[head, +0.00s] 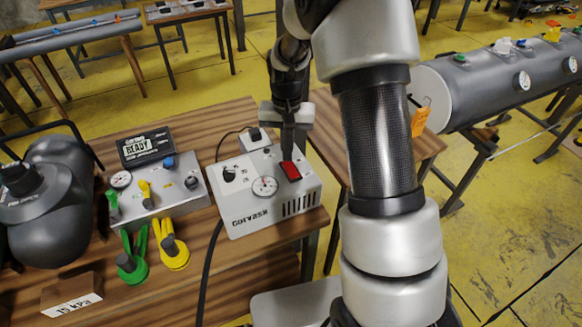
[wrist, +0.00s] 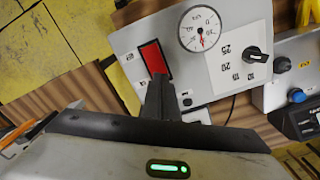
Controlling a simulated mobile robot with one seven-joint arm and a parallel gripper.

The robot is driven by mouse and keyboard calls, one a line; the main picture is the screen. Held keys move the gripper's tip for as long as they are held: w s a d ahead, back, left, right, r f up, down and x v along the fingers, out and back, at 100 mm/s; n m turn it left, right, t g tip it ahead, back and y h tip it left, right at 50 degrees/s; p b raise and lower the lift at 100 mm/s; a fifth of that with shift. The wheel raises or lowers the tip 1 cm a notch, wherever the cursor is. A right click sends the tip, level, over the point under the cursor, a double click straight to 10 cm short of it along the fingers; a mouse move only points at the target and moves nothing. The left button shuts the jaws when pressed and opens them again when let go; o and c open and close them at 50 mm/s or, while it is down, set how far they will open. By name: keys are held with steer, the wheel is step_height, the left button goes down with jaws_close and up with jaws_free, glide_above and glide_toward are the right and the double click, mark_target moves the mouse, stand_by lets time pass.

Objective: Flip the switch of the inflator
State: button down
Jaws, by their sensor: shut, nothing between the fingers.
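The inflator (head: 243,203) is a white box marked "Corvash" on a wooden table in the head view. Its red rocker switch (head: 291,171) sits on the top right, beside a round gauge (head: 265,187) and a black knob (head: 229,174). My gripper (head: 287,154) is shut and empty, pointing down just behind the switch. In the wrist view the red switch (wrist: 154,58) lies right at the fingertips (wrist: 158,80), which overlap its lower edge. I cannot tell whether they touch it. The gauge (wrist: 202,29) shows right of the switch.
A grey control box (head: 155,190) with coloured knobs and a "READY" display (head: 146,147) stands left of the inflator. Green (head: 133,256) and yellow (head: 172,245) clamp-like pieces lie in front. A "15 kPa" block (head: 72,294) sits at the front left.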

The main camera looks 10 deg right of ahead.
steer(key=shift+f+b, duration=0.5)
steer(key=shift+f, duration=0.35)
stand_by(0.3)
steer(key=shift+r+p, duration=2.3)
steer(key=shift+r, duration=1.25)
